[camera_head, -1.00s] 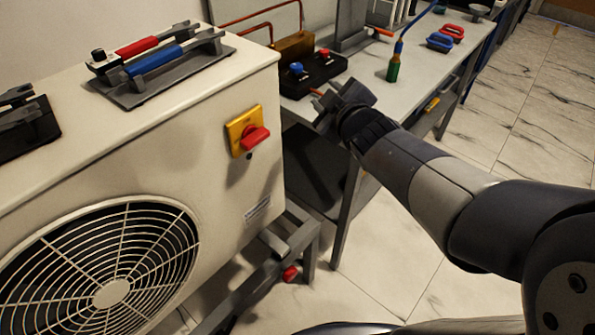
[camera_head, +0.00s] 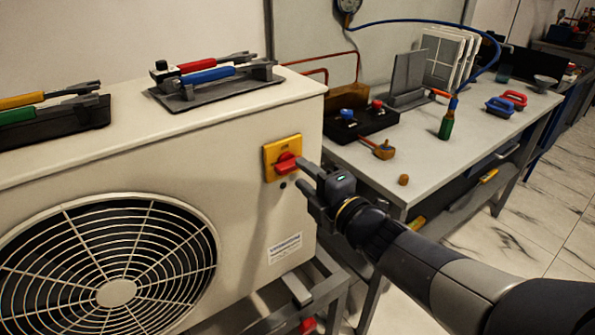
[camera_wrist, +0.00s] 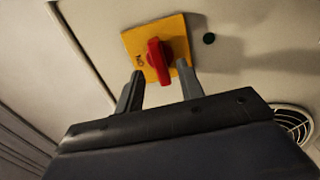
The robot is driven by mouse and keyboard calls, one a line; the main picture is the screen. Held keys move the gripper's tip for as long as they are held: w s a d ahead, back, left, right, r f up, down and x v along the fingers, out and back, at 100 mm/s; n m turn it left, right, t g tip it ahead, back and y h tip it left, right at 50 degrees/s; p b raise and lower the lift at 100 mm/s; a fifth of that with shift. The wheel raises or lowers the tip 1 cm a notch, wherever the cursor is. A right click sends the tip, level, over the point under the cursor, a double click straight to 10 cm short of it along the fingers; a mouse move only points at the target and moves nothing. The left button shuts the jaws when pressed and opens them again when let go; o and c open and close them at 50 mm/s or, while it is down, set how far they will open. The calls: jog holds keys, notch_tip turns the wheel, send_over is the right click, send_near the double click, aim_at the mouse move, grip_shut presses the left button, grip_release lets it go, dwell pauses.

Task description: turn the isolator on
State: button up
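The isolator is a red rotary handle (camera_head: 286,163) on a yellow square plate (camera_head: 270,160), mounted on the side of the cream outdoor unit (camera_head: 230,140). In the wrist view the red handle (camera_wrist: 159,62) stands out from the yellow plate (camera_wrist: 128,38), which has small dark lettering partly readable as "ON". My gripper (camera_head: 302,175) is just to the right of the handle in the head view. In the wrist view my gripper's two fingers (camera_wrist: 160,90) are apart, one on each side of the handle's near end. Contact with the handle cannot be told.
The unit has a round fan grille (camera_head: 116,290) on its front. Tool holders (camera_head: 215,85) lie on its top.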

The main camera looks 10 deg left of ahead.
aim_at(295, 168)
jog(key=shift+x, duration=1.7)
grip_shut()
